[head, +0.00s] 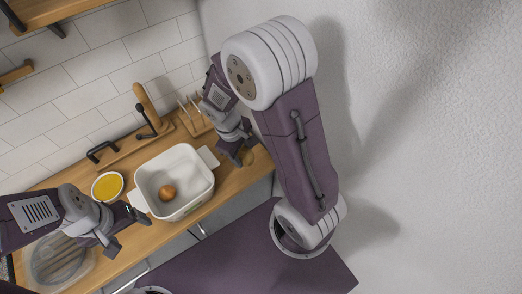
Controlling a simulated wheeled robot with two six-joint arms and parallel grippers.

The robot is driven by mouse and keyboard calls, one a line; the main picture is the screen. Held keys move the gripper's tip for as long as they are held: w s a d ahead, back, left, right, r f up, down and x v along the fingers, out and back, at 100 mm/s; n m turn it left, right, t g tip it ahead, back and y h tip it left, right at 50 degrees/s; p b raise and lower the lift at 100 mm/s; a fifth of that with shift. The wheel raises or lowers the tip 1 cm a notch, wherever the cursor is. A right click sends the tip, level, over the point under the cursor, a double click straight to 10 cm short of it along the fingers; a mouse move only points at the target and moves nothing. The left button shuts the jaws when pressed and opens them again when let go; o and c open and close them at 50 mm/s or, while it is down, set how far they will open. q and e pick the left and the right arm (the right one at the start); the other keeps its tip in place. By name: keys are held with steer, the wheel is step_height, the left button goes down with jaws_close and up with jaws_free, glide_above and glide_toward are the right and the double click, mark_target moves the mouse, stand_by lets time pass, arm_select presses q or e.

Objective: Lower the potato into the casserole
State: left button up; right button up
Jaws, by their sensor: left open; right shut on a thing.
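The white casserole (178,209) stands on the wooden counter, with handles at its left and right ends. A round orange-brown vegetable, perhaps an onion, (167,192) lies on its floor. My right gripper (244,158) is shut on a small tan, rounded thing that looks like the potato (249,157), beyond the casserole's right handle in the picture; the fingers and wrist partly hide it. My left gripper (128,229) is open and empty, at the casserole's lower left and apart from it.
A bowl of yellow contents (107,187) stands left of the casserole. A clear round container (60,262) is at lower left. A white wall rises on the right.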

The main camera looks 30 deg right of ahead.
steer(key=w+a+p, duration=0.1)
steer(key=a, duration=0.2)
steer(key=w+a+r+p, duration=0.1)
steer(key=w+a, duration=0.1)
steer(key=a, duration=0.1)
steer(key=w+a+r+p, duration=0.1)
steer(key=w+a, duration=0.1)
steer(key=a, duration=0.1)
steer(key=shift+w, duration=0.1)
steer(key=w+a+f, duration=0.1)
steer(key=a, duration=0.2)
steer(key=w+a+f, duration=0.1)
steer(key=w+a, duration=0.1)
steer(key=a, duration=0.1)
steer(key=w+a+f+p, duration=0.1)
steer(key=w+a, duration=0.1)
steer(key=a, duration=0.1)
steer(key=shift+w+a, duration=0.25)
steer(key=shift+f+b, duration=2.8)
steer(key=shift+f, duration=1.4)
steer(key=shift+f+b, duration=1.7)
steer(key=shift+f, duration=0.8)
steer(key=o, duration=1.6)
